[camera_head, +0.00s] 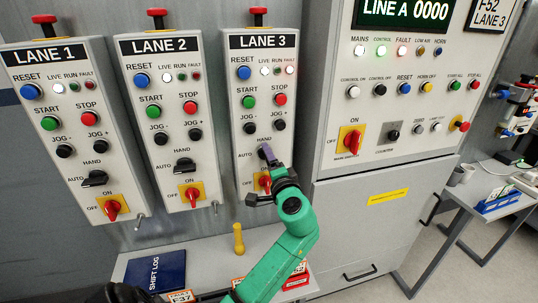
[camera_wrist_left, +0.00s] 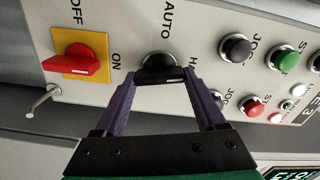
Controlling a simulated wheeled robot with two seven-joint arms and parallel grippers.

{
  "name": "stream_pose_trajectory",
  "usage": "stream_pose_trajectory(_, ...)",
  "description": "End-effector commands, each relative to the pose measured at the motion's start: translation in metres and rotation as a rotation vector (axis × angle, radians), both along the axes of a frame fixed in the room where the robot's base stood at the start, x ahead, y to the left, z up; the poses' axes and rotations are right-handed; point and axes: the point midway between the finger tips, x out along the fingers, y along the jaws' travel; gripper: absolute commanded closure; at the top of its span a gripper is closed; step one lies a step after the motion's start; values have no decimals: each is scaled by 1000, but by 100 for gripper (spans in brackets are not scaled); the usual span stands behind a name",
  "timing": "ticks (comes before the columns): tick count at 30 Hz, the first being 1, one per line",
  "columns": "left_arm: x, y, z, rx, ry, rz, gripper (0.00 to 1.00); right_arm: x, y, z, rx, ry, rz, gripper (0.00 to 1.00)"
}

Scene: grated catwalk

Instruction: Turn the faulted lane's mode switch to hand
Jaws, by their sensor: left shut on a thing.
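The LANE 3 panel (camera_head: 236,120) has its red FAULT lamp (camera_head: 290,70) lit. Its black mode switch (camera_wrist_left: 158,66) has AUTO above it and HAND to its right in the left wrist view. The switch's bar lies along the direction of HAND, with a pale mark at its right end. My left gripper (camera_wrist_left: 161,76) has its purple fingers shut on this bar, one at each end. In the head view, my left gripper (camera_head: 268,157) and green arm largely hide the switch. My right gripper is not in view.
The red ON/OFF switch (camera_wrist_left: 74,62) on its yellow plate sits close beside the left finger. LANE 1 (camera_head: 50,100) and LANE 2 (camera_head: 165,100) panels stand to the left, the main cabinet (camera_head: 375,165) to the right. A blue shift log (camera_head: 155,270) lies on the shelf below.

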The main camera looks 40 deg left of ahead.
Motion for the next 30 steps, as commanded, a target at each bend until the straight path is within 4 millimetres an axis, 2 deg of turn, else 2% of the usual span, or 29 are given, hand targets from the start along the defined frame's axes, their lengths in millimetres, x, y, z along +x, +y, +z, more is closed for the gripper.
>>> stream_pose_trajectory(3, 1, -1, 0, 45, 71, -4, 83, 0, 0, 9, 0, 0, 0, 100)
stream_pose_trajectory(12, 1, -1, -2, 121, 182, -4, 83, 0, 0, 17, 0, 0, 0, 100)
stream_pose_trajectory(29, 1, -1, -4, 141, 213, -4, 83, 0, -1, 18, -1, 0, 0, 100)
stream_pose_trajectory(30, 1, -1, -4, 141, 213, -3, 20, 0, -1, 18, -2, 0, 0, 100)
